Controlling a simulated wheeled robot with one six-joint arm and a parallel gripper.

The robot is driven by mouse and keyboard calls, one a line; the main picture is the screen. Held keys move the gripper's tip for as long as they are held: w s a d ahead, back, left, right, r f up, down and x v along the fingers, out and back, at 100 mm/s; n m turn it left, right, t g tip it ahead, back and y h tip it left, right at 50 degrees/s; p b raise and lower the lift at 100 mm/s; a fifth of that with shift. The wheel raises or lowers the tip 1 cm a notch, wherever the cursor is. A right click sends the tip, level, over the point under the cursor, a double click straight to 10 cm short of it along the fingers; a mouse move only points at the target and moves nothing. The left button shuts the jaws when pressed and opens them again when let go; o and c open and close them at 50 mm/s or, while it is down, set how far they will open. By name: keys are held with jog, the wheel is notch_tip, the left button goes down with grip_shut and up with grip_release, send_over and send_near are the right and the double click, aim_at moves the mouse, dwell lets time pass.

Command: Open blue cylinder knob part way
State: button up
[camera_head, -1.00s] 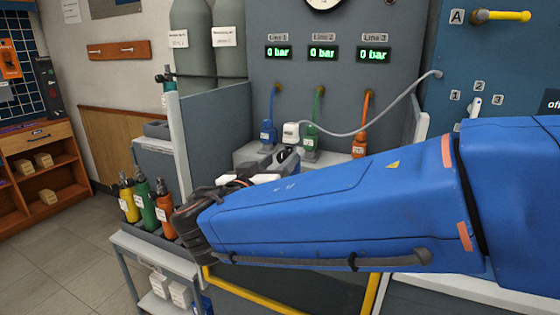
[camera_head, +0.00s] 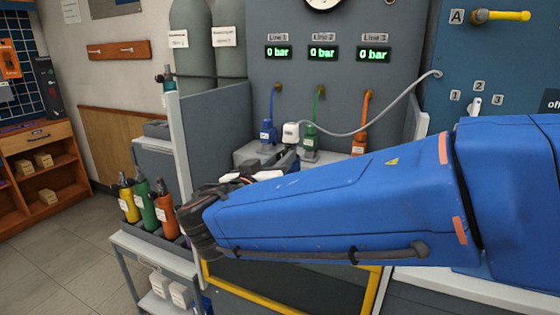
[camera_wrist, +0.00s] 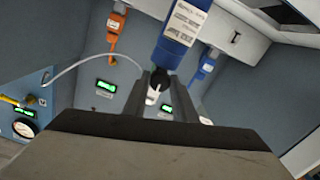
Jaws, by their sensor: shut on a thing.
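The blue cylinder (camera_wrist: 183,32) shows close up in the wrist view, with a white label on its side. Its dark knob end (camera_wrist: 158,77) sits between the two fingers of my gripper (camera_wrist: 162,82). The fingers are shut on this knob and partly cover it, so its turn angle cannot be read. In the head view my blue arm hides the cylinder, and my gripper (camera_head: 285,162) shows only in part above the arm, at the bench.
Blue (camera_head: 267,132), green (camera_head: 310,143) and orange (camera_head: 359,143) hose connectors hang at the panel. The displays (camera_head: 322,53) read 0 bar. Yellow (camera_head: 128,203), green (camera_head: 144,202) and orange (camera_head: 165,213) cylinders stand in a rack at left. A grey side wall (camera_head: 215,130) borders the bench.

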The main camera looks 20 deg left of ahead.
jog(key=shift+n, duration=3)
jog(key=o, duration=1)
jog(key=shift+o, duration=0.2)
jog(key=shift+s, duration=0.1)
jog(key=s+a, duration=0.1)
jog(key=s, duration=1.6)
jog(key=shift+a, duration=0.2)
jog(key=shift+s, duration=0.1)
